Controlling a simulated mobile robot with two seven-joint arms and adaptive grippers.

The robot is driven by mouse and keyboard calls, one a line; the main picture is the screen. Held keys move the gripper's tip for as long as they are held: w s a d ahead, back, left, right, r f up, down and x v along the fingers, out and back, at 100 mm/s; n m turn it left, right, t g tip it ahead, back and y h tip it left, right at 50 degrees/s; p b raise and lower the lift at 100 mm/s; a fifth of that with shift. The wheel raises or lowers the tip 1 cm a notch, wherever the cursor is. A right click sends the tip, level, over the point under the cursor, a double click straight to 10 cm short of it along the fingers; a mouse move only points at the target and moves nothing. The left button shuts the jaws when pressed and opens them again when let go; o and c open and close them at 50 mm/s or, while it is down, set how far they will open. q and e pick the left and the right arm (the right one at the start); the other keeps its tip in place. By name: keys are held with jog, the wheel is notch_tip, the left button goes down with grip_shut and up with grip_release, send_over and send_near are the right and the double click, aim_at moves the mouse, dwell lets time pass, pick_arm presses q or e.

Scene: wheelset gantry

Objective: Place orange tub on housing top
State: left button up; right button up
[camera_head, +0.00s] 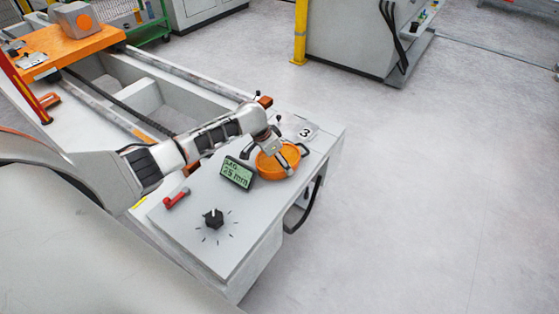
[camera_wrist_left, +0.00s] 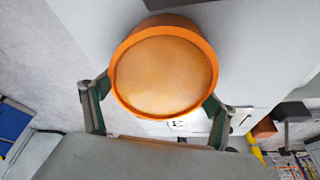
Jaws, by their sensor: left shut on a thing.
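The orange tub (camera_head: 271,168) is round and shallow, at the right end of the grey housing top (camera_head: 185,225) in the head view. My left gripper (camera_head: 278,153) is shut on the tub, with one finger on each side. In the left wrist view, the tub (camera_wrist_left: 163,75) shows its pale orange inside between the two fingers (camera_wrist_left: 160,98). The tub is at or just above the housing top; I cannot tell whether they touch. My right gripper is not in view.
A display reading 25 mm (camera_head: 237,173) stands close left of the tub. A black dial (camera_head: 213,218) and a red lever (camera_head: 176,198) are on the housing top. A plate marked 3 (camera_head: 304,132) lies behind the tub. Open floor (camera_head: 430,200) lies to the right.

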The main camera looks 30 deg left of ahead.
pick_arm(q)
jog(key=shift+r, duration=0.15)
jog(key=o, duration=1.5)
